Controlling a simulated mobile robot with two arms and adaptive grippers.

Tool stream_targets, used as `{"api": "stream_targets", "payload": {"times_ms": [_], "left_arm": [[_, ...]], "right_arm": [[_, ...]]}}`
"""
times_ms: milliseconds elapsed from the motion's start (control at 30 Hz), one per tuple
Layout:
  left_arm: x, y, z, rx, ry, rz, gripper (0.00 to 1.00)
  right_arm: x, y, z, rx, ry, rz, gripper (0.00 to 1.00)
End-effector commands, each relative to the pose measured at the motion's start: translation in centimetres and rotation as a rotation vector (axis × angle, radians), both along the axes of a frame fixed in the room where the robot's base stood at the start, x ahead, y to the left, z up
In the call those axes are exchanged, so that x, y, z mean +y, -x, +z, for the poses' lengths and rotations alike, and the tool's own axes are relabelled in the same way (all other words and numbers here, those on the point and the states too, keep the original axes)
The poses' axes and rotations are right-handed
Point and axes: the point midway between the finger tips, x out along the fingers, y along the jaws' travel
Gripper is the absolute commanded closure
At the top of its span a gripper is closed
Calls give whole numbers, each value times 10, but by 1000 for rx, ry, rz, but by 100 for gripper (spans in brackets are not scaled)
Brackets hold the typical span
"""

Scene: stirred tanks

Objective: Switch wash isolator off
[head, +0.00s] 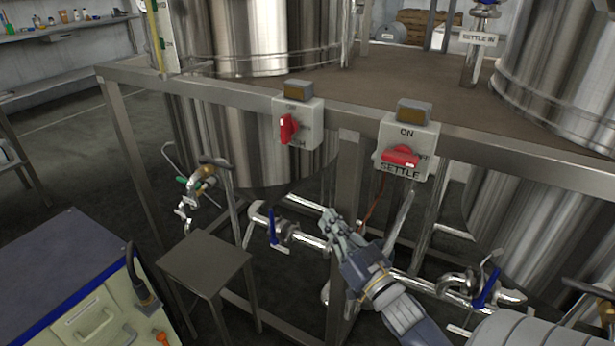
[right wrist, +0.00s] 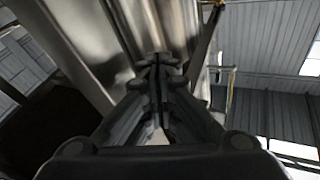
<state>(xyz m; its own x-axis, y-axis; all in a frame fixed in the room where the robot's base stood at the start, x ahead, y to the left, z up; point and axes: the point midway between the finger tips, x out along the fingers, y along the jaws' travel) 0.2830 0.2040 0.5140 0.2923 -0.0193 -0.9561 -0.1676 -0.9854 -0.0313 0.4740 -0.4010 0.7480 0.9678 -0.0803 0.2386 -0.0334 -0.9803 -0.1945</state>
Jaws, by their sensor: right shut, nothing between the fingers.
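The wash isolator (head: 298,124) is a pale grey box on the frame's top rail, left of the settle isolator. Its red handle (head: 288,130) stands about upright; its lettering is small and partly covered, with an H readable at the bottom. The settle isolator (head: 406,147) has a red handle (head: 400,156) lying roughly level, with ON above and OFF to the right. My right gripper (head: 331,218) is below and between the two boxes, apart from both, shut and empty. Its closed fingers (right wrist: 159,64) also show in the right wrist view. My left gripper is out of view.
The steel top rail (head: 215,97) and a front post (head: 346,190) stand by my right gripper. Pipes with blue-handled valves (head: 273,228) run below. A small stool (head: 205,262) and a drawer cabinet (head: 95,315) are at lower left. Steel tanks rise behind.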

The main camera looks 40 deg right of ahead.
Motion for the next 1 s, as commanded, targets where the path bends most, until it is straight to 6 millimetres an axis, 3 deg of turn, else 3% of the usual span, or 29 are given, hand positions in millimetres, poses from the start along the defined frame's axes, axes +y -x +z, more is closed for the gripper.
{"api": "stream_targets", "payload": {"times_ms": [100,200,400,600,1000], "left_arm": [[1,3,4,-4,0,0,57],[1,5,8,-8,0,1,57],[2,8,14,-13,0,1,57],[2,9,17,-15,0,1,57],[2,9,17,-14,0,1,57]], "right_arm": [[-8,15,46,-191,17,75,100],[-6,33,79,-333,35,160,100],[4,68,119,-518,78,312,100],[8,81,130,-568,94,365,100],[10,76,136,-571,95,364,100]]}}
